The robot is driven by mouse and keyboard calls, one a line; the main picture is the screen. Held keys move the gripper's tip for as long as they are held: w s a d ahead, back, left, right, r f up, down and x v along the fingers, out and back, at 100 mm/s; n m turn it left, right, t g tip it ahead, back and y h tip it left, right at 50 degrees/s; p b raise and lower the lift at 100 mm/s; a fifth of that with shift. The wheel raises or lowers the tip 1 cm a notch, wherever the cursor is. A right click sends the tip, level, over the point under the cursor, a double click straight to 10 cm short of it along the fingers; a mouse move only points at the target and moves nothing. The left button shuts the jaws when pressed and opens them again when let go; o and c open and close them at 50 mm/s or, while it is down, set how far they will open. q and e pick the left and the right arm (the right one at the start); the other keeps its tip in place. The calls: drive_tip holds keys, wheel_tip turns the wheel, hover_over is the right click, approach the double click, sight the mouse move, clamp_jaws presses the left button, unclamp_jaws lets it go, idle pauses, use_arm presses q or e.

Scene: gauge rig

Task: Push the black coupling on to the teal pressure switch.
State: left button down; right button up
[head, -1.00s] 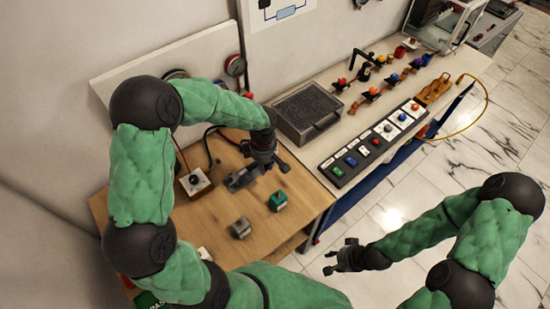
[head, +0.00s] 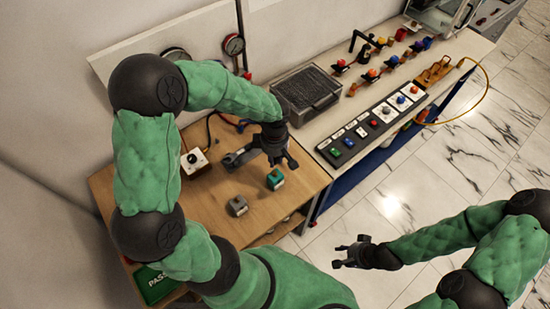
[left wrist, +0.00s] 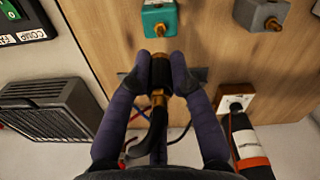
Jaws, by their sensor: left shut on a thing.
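My left gripper (head: 284,160) is shut on the black coupling (left wrist: 160,72), which has brass at its end and a dark hose trailing from it. The teal pressure switch (head: 275,179) stands on the wooden bench, just below my left gripper in the head view. In the left wrist view the teal switch (left wrist: 159,16) has its brass nipple pointing toward the coupling, roughly in line with it. A gap shows between the nipple and the coupling. My right gripper (head: 345,253) is open and empty above the floor.
A grey switch (head: 238,206) with a brass nipple stands beside the teal one. A grey metal bracket (head: 234,159) is just left of my left gripper. A white box with a black knob (head: 194,161) stands behind. A button panel (head: 372,124) lies to the right.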

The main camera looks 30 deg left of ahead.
sight(275, 172)
use_arm(q)
drive_tip(key=shift+f+b, duration=2.5)
drive_tip(key=shift+f, duration=0.15)
drive_tip(key=shift+b, duration=0.5)
drive_tip(key=shift+f+b, duration=1.35)
drive_tip(key=shift+b, duration=0.2)
drive_tip(key=c, duration=0.7)
unclamp_jaws()
